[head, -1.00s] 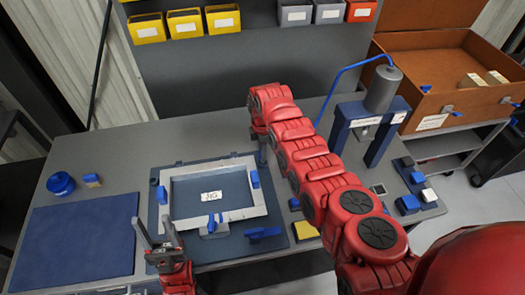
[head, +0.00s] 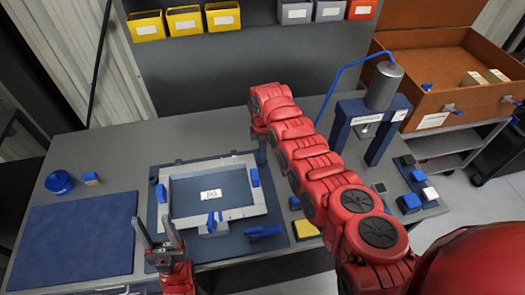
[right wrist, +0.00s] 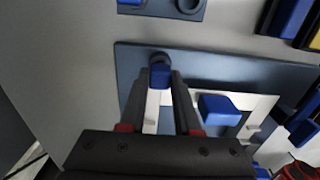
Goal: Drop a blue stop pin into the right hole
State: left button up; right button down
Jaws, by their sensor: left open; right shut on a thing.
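The jig board (head: 180,232) lies on the bench with a light grey frame (head: 178,211) on it and a label inside. Blue clamp blocks (head: 254,178) sit at the frame's sides. My right gripper (head: 262,158) is over the board's far right corner. In the right wrist view my right gripper (right wrist: 160,92) is shut on a blue stop pin (right wrist: 160,76). A dark round ring (right wrist: 160,57) shows just behind the pin. Whether the pin's lower end is in a hole is hidden. My left gripper (head: 158,232) is open and empty near the board's front left corner.
A blue mat (head: 75,240) and a blue round container (head: 59,182) are at the left. A press (head: 370,115) stands at the back right, with blue blocks (head: 409,202) near the right edge. A brown case (head: 430,100) is beyond. My right arm crosses the bench's middle.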

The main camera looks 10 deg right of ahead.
jog(key=shift+f, duration=0.25)
dwell(0.5)
jog(key=shift+c, duration=0.7)
grip_release()
jog(key=shift+r+p, duration=1.4)
jog(key=shift+r, duration=0.9)
jog(key=shift+r+p, duration=0.6)
jog(key=shift+r, duration=0.65)
